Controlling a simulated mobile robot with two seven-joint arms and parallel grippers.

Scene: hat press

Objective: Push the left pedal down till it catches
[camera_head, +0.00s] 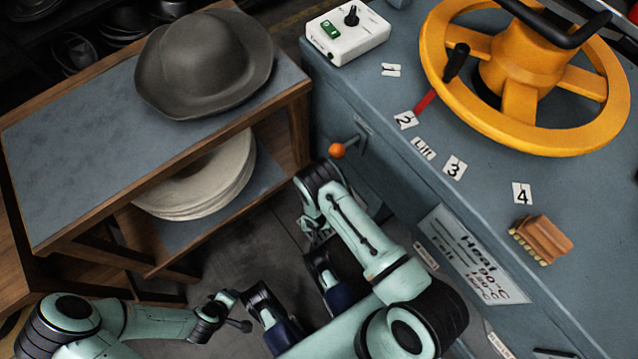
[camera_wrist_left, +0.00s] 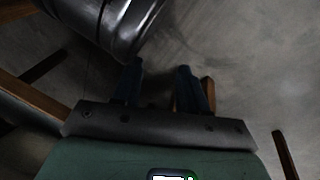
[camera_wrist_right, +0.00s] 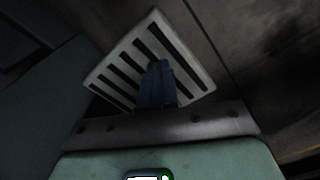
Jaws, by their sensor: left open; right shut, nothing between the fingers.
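A pale slotted pedal plate (camera_wrist_right: 188,62) lies under my right gripper (camera_wrist_right: 158,68) in the right wrist view. The shut, empty dark blue fingers lie across the middle of the plate. I cannot tell whether their tips touch it or how far down it is. In the head view my right arm reaches down beside the press and hides most of the pedal area. My left gripper (camera_wrist_left: 160,70) is open and empty above bare floor in the left wrist view, away from the pedal. No second pedal can be made out.
The blue-grey press cabinet (camera_head: 400,165) stands at the right with a yellow wheel (camera_head: 520,100) and an orange-knobbed lever (camera_head: 338,150). A wooden shelf table (camera_head: 70,170) at the left holds a grey hat (camera_head: 205,65) and pale hat blanks (camera_head: 205,180). Floor shows between them.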

